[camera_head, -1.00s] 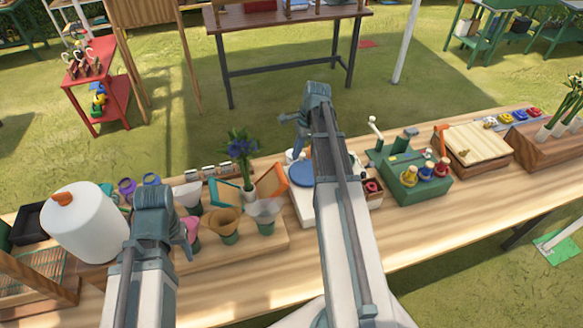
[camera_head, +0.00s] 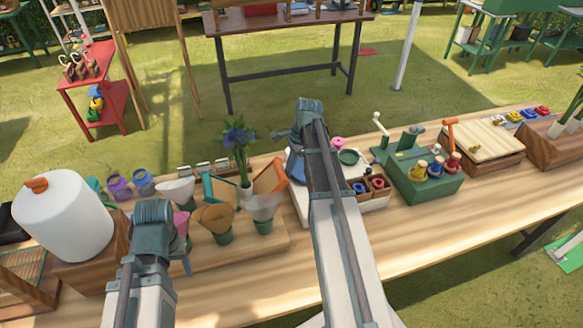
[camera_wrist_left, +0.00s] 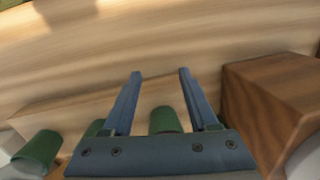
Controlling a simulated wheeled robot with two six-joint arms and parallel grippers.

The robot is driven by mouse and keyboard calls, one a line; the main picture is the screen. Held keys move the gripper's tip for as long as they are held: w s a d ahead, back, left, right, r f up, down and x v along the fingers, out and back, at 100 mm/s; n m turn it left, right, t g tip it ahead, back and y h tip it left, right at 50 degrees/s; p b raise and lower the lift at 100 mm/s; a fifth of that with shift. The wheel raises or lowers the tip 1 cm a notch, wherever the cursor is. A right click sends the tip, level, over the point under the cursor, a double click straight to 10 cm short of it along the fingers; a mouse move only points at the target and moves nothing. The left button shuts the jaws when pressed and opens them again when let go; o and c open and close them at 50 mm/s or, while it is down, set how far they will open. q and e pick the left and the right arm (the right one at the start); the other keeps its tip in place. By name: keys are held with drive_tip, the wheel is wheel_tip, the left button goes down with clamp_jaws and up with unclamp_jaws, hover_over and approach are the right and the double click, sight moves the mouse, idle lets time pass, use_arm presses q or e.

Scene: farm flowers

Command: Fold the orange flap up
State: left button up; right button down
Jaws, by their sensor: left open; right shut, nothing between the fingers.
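The orange flap (camera_head: 270,176) is a framed panel that stands tilted on the wooden bench, just right of the vase of purple flowers (camera_head: 239,150). A similar teal-framed panel (camera_head: 219,190) leans to the left of the vase. My left gripper (camera_head: 184,262) is open and empty above the front of the bench, left of the flap and apart from it. In the left wrist view its two fingers (camera_wrist_left: 160,74) spread over bare wood and a green cup (camera_wrist_left: 165,120). My right gripper (camera_head: 283,137) is shut and empty, just behind and right of the flap; contact cannot be told.
Paper-wrapped cones in green pots (camera_head: 215,220) stand before the flap. A big white roll (camera_head: 62,218) on a wooden block is at the left. The front bench strip is clear.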

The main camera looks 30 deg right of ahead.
sight(280, 169)
idle(0.3)
drive_tip(key=a+r+p, duration=0.1)
drive_tip(key=a+r+h+p, duration=0.1)
drive_tip(key=p, duration=0.1)
drive_tip(key=shift+w+r, duration=0.15)
drive_tip(key=shift+w, duration=0.05)
drive_tip(key=shift+w+a+r, duration=0.1)
drive_tip(key=shift+a+r, duration=0.1)
drive_tip(key=shift+a, duration=0.05)
drive_tip(key=shift+a+f, duration=0.1)
